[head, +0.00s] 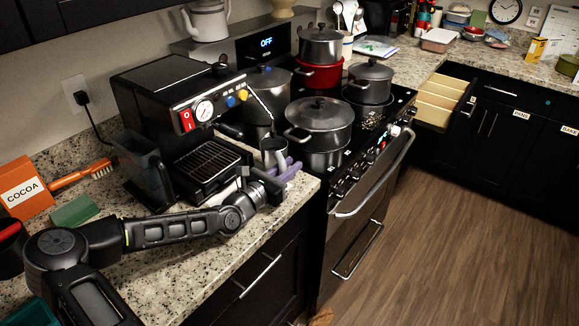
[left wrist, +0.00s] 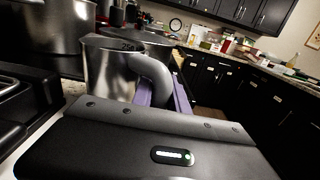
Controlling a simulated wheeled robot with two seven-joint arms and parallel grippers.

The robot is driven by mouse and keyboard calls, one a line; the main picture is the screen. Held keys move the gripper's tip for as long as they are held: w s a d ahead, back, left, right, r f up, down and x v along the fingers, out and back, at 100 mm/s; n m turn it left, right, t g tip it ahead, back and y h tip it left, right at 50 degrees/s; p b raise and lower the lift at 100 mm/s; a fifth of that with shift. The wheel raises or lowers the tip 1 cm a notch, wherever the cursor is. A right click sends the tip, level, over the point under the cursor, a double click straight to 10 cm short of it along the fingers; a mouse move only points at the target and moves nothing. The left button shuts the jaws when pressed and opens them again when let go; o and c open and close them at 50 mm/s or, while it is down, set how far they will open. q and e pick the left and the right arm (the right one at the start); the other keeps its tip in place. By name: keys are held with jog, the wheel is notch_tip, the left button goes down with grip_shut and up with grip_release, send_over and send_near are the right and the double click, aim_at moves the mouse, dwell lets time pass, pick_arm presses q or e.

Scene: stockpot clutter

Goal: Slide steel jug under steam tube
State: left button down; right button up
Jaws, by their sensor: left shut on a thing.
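The steel jug (head: 273,152) stands upright on the counter at the right side of the espresso machine (head: 180,110), close to the counter's edge. My left gripper (head: 284,166), with purple fingers, is shut on the jug's handle side. In the left wrist view the jug (left wrist: 108,72) stands just ahead, its grey curved handle (left wrist: 152,75) between the purple fingers (left wrist: 163,92). The thin steam tube (head: 262,104) slants down from the machine's right side, above and behind the jug. Whether its tip is over the jug's mouth I cannot tell. My right gripper is not in view.
The drip tray (head: 207,163) lies left of the jug. The stove (head: 350,130) with several pots, including a large lidded pot (head: 319,125), stands right behind. A cocoa box (head: 24,188), brush (head: 80,174) and green sponge (head: 74,211) lie at left.

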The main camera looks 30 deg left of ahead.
pick_arm(q)
jog(key=shift+f, duration=0.1)
jog(key=c, duration=1.2)
grip_release()
jog(key=shift+s+a+p, duration=0.25)
jog(key=shift+s+p, duration=0.1)
jog(key=shift+s, duration=1.15)
jog(key=shift+s+a+p, duration=0.2)
jog(key=shift+s+p, duration=0.1)
jog(key=shift+s, duration=1.15)
jog(key=shift+s+a, duration=0.2)
jog(key=shift+s, duration=1.35)
